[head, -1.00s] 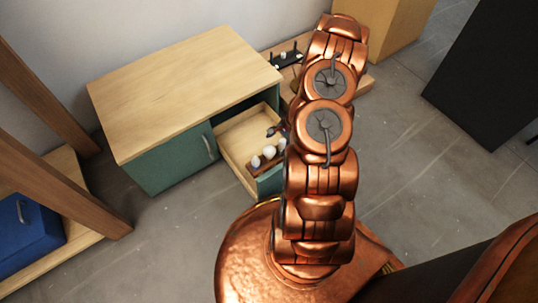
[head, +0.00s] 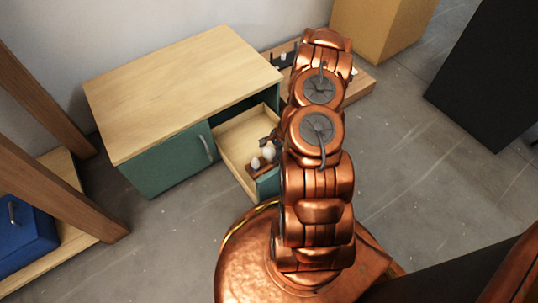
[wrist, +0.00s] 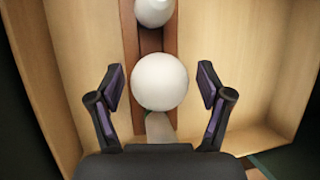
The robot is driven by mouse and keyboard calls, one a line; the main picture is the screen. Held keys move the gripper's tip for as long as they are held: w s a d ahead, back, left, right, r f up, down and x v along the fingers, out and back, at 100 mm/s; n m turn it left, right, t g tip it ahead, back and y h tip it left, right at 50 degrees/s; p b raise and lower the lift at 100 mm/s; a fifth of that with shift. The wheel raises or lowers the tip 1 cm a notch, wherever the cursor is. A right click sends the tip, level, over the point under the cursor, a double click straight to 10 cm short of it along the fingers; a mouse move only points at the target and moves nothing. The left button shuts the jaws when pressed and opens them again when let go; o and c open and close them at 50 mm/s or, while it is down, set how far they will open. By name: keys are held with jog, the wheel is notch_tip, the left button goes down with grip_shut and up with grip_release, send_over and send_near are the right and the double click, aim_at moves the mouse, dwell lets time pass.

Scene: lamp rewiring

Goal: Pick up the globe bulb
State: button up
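The globe bulb (wrist: 160,81) is a round white ball in the wrist view, seated on a brown wooden strip (wrist: 150,42) inside the open drawer. My gripper (wrist: 161,86) is open, with one dark finger to each side of the bulb and a gap on both sides. Nothing is held. Another white bulb (wrist: 154,9) stands farther along the strip, cut by the top edge. A pale piece (wrist: 160,127) shows just below the globe bulb; I cannot tell what it is. In the head view two white bulbs show in the drawer; my arm hides part of it.
The drawer's light wood walls (wrist: 265,60) stand on both sides of my gripper. The green cabinet (head: 170,160) has a wooden top (head: 180,90) beside my arm. A low wooden platform (head: 355,88) and a yellow block (head: 380,28) stand behind.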

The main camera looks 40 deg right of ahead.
jog(key=c, duration=0.9)
